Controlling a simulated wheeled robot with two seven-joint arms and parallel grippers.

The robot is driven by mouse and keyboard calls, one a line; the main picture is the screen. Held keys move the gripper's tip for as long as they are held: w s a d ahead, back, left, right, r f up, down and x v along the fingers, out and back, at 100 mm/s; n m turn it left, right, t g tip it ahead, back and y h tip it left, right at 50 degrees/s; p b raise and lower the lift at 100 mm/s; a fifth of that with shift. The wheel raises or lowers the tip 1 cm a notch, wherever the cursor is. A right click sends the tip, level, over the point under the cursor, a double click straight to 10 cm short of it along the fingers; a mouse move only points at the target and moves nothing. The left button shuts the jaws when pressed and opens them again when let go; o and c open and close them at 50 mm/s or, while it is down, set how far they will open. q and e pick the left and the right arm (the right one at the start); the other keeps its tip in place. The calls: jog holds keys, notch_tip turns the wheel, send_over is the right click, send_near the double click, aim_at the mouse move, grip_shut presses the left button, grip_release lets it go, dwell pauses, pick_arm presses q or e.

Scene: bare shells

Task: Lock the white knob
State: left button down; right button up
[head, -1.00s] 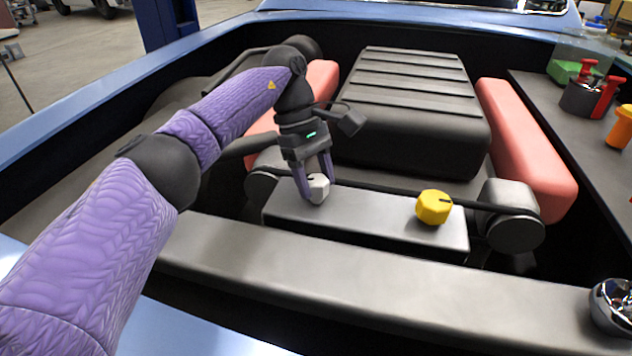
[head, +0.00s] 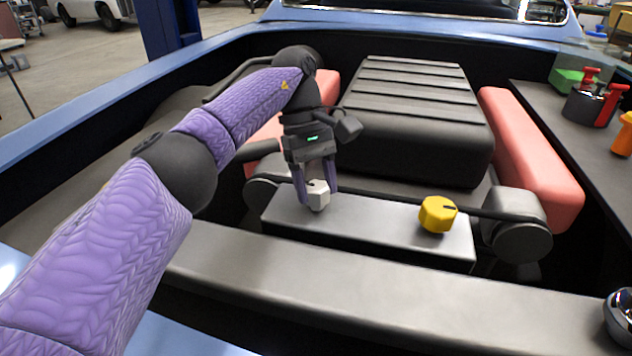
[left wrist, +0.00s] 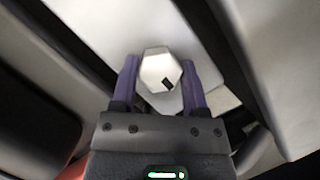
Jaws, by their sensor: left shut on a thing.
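The white knob (head: 318,195) sits at the left part of the grey metal block in the engine bay. In the left wrist view the white knob (left wrist: 158,68) shows its faceted face with a dark mark at its lower right. My left gripper (head: 317,202) is shut on the white knob, with one purple finger on each side; its fingers also show in the left wrist view (left wrist: 160,80). The yellow knob (head: 438,214) sits on the right part of the same block, with a dark mark on it. My right gripper is not in view.
The grey block (head: 370,228) stands behind a wide front bar (head: 350,281). A black ribbed engine cover (head: 415,120) and red covers (head: 530,155) lie behind. Red-handled tools (head: 598,98) and an orange item (head: 623,135) stand on the right ledge.

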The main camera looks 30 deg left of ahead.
aim_at(316, 185)
pick_arm(q)
jog(key=shift+c, duration=0.9)
grip_release()
jog(key=shift+o, duration=0.4)
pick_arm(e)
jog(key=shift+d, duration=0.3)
pick_arm(q)
notch_tip(316, 185, up, 10)
jog(key=p, duration=0.6)
jog(key=shift+f, duration=0.2)
jog(key=shift+r, duration=0.2)
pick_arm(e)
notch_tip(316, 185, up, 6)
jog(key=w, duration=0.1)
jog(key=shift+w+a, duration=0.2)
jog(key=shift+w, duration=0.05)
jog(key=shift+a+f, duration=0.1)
pick_arm(q)
jog(key=shift+f, duration=0.1)
